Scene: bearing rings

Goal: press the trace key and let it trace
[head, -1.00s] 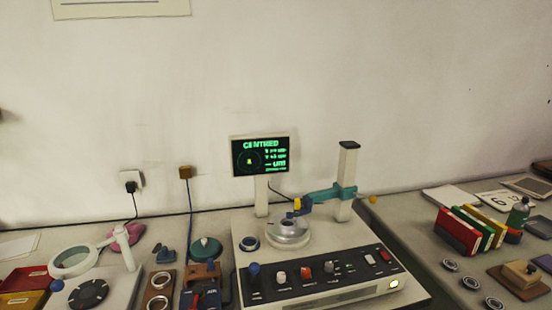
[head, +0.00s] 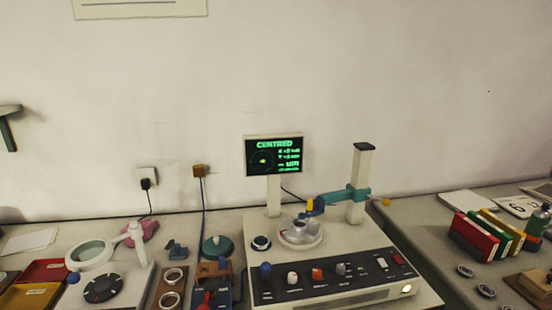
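The measuring machine (head: 264,228) stands on the bench with a dark sloped key panel (head: 330,290) along its front. The panel carries a blue knob (head: 265,270), a white key (head: 292,278), a red key (head: 317,274) and several smaller keys. Their labels are too small to read, so I cannot tell which is the trace key. A bearing ring (head: 299,233) sits on the round table under the teal probe arm (head: 340,196). The screen (head: 273,155) reads CENTRED in green with a round plot and value lines. My gripper is not in view.
At left are a magnifier lamp (head: 91,252), red and yellow trays (head: 42,271) and a ring board (head: 172,286). At right, coloured folders (head: 484,235) and loose rings (head: 466,271) lie on another bench. A post (head: 360,182) rises behind the panel.

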